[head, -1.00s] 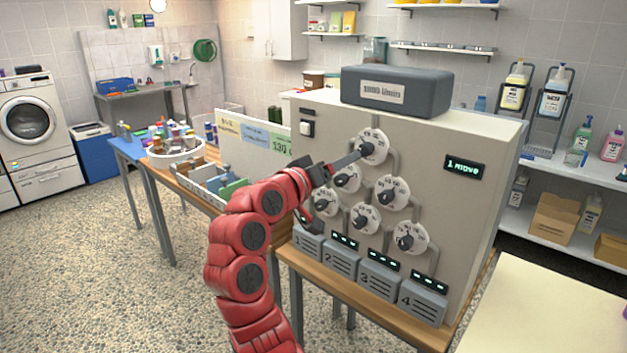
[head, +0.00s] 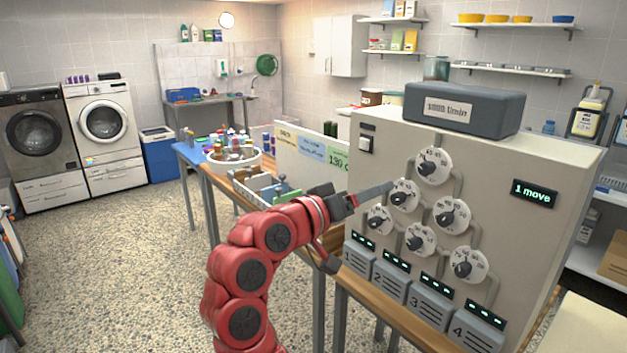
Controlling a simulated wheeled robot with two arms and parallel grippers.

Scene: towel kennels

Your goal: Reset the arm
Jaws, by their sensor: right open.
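My right arm, red and jointed, rises from the bottom middle of the head view. Its dark gripper (head: 363,227) is open and empty, in front of the left side of a beige dial cabinet (head: 530,250). The upper finger points right, its tip overlapping the edge of the left dial of the middle row (head: 403,196). I cannot tell whether it touches. The lower finger hangs down left of the numbered grey bins. The top dial (head: 434,165) is clear of the gripper. My left gripper is not in view.
A lit display (head: 534,193) on the cabinet reads "1 move". A grey labelled box (head: 465,107) sits on top. Numbered grey bins (head: 431,300) line its lower front. A wooden table with a divided tray (head: 264,188) stands behind the arm. The floor at left is open.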

